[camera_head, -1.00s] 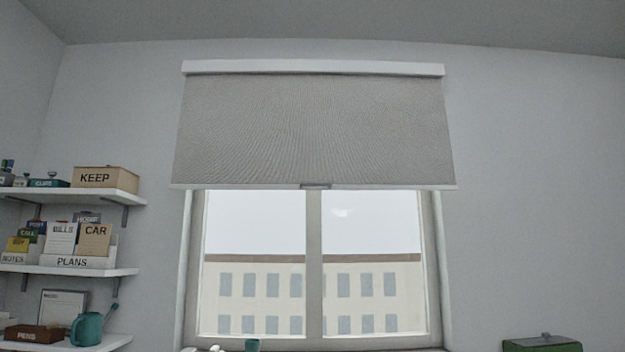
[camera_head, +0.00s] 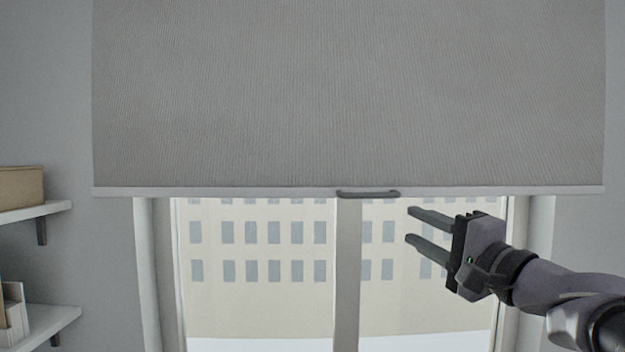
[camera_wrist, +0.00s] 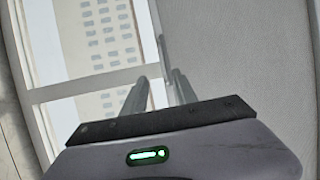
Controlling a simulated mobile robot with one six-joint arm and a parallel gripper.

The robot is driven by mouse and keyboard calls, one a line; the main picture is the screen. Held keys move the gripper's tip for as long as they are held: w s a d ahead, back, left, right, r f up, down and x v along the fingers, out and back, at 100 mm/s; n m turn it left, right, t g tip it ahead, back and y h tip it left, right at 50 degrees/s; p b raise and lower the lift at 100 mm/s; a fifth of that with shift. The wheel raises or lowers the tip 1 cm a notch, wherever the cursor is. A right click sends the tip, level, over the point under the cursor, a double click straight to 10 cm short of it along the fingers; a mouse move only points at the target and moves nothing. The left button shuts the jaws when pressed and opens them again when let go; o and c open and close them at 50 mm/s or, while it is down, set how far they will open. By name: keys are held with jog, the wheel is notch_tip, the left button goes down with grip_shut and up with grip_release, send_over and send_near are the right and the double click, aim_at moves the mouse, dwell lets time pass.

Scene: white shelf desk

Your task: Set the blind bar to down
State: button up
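A grey roller blind (camera_head: 350,90) hangs over the upper part of the window. Its pale bottom bar (camera_head: 230,192) runs across the window, with a small dark grey handle (camera_head: 368,194) at its middle. My gripper (camera_head: 411,225) is to the right of the handle and slightly below it, apart from it, with fingers pointing left. The two fingers are spread with nothing between them. In the wrist view, the fingers (camera_wrist: 160,88) also show apart, with the window on the left and a plain grey surface (camera_wrist: 245,45) on the right.
The window (camera_head: 270,270) below the bar shows a building outside, with a central upright frame post (camera_head: 347,270). White wall shelves (camera_head: 45,325) with a box (camera_head: 20,187) stand at the left. The space in front of the lower window is clear left of my gripper.

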aim_at(368, 195)
jog(key=p+x, duration=0.2)
jog(key=x, duration=0.2)
jog(key=r+p+x, duration=0.1)
jog(key=p+x, duration=0.1)
jog(key=x, duration=0.3)
jog(key=p+x, duration=0.2)
jog(key=x, duration=0.3)
jog(key=shift+a+r, duration=0.25)
jog(key=shift+r, duration=0.15)
jog(key=shift+w+a+f, duration=0.15)
jog(key=shift+w, duration=0.55)
jog(key=shift+s, duration=0.2)
jog(key=shift+c, duration=1.1)
grip_shut()
